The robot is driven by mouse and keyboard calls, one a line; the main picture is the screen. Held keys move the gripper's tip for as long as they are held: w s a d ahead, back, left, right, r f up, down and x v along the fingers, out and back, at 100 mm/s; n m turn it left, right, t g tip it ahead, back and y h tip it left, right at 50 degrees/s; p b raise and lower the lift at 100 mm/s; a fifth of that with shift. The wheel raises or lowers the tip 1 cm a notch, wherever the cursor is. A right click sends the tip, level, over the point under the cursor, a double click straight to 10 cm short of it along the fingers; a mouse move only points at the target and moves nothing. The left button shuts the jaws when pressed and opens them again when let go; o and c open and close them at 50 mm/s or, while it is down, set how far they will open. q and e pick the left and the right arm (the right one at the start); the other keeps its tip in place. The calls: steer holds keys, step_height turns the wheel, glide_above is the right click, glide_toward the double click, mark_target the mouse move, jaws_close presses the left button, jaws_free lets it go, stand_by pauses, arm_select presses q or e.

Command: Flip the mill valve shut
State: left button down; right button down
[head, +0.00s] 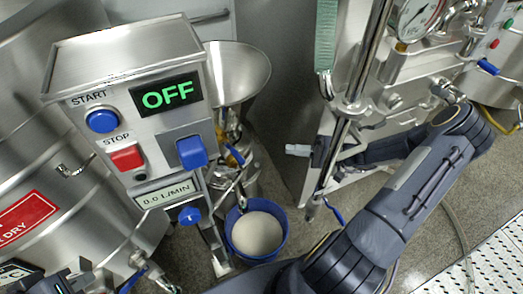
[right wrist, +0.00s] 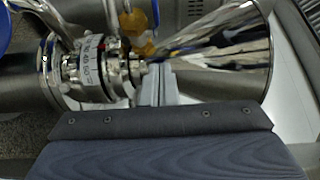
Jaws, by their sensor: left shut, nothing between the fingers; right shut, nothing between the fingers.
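The mill's steel control box shows a green OFF display (head: 167,95). A steel hopper (head: 240,75) rises behind it, also in the right wrist view (right wrist: 215,50). Under the hopper is the mill body, with yellow fittings (right wrist: 131,22) and a numbered steel collar (right wrist: 88,68). A pipe (head: 241,190) leads down to a blue bucket (head: 280,232) of pale liquid. I cannot tell which part is the valve lever. My right gripper (head: 298,150) is shut and empty, right of the mill; its grey fingers show in the wrist view (right wrist: 158,85). My left gripper (head: 70,284), partly cut off at bottom left, is shut and empty.
The box carries a blue START button (head: 102,121), a red STOP button (head: 126,157) and a blue switch (head: 191,152). A steel tank (head: 30,130) stands left. Piping with a gauge (head: 416,17) stands right. Some floor is clear between the mill and this piping.

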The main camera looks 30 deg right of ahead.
mark_target(238, 156)
steer(key=s+a+b+x, duration=0.1)
steer(key=s+b+x, duration=0.1)
steer(key=x, duration=1)
steer(key=shift+a+b, duration=0.5)
steer(key=shift+a, duration=0.1)
steer(key=shift+s+a, duration=0.15)
steer(key=shift+s, duration=0.05)
